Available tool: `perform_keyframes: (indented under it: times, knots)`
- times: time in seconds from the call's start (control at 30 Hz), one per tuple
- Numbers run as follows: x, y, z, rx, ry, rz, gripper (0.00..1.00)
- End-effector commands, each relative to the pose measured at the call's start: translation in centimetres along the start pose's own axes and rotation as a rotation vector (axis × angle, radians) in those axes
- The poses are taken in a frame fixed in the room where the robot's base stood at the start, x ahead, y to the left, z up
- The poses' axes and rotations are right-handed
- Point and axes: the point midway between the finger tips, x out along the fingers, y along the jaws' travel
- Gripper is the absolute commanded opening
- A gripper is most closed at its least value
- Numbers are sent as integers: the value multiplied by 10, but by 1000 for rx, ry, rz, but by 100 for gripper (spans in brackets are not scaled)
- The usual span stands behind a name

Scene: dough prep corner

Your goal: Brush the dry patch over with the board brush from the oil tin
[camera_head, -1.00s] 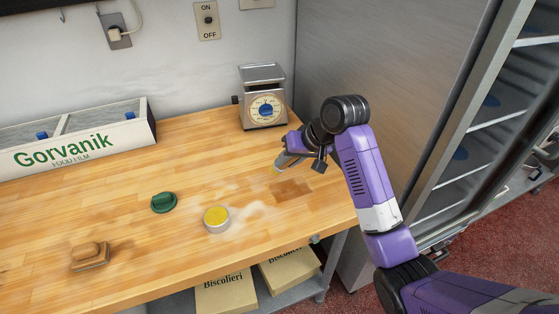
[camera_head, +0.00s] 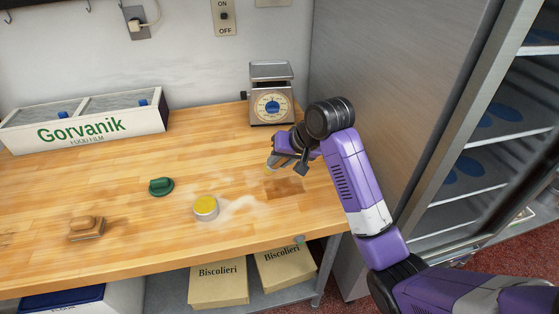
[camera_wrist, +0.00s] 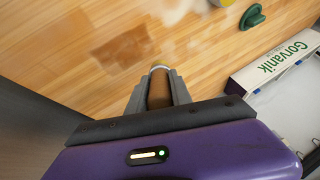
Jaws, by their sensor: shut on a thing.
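My gripper (camera_head: 275,159) is shut on the board brush (camera_wrist: 158,88), gripping its brown handle. A pale metal band and a yellowish tip show beyond the fingers in the wrist view. The dry patch (camera_head: 284,187) is a darker brown area on the wooden worktop, just in front of my gripper. It also shows in the wrist view (camera_wrist: 122,48), to the left of the brush tip. I cannot tell whether the tip touches the wood. The oil tin (camera_head: 206,210), round with yellow contents, stands left of the patch. Only its edge shows in the wrist view.
A whitish smear (camera_head: 240,204) lies between tin and patch. A green knobbed object (camera_head: 161,186) and a brown block-like object (camera_head: 86,229) lie further left. A scale (camera_head: 271,106) stands behind my gripper, and a Gorvanik box (camera_head: 85,130) at the back left. A steel cabinet rises right.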

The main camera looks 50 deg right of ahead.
Motion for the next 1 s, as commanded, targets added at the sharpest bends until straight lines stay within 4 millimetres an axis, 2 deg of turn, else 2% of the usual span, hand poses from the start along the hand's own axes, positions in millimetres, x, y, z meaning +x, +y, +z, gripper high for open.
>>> perform_keyframes:
  times: [0.47, 0.7, 1.0]
  knots:
    - [40, 18, 21, -1, 2, 1, 0]
    - [50, 21, 27, 0, -1, 0, 0]
    - [51, 22, 27, -1, 1, 0, 0]
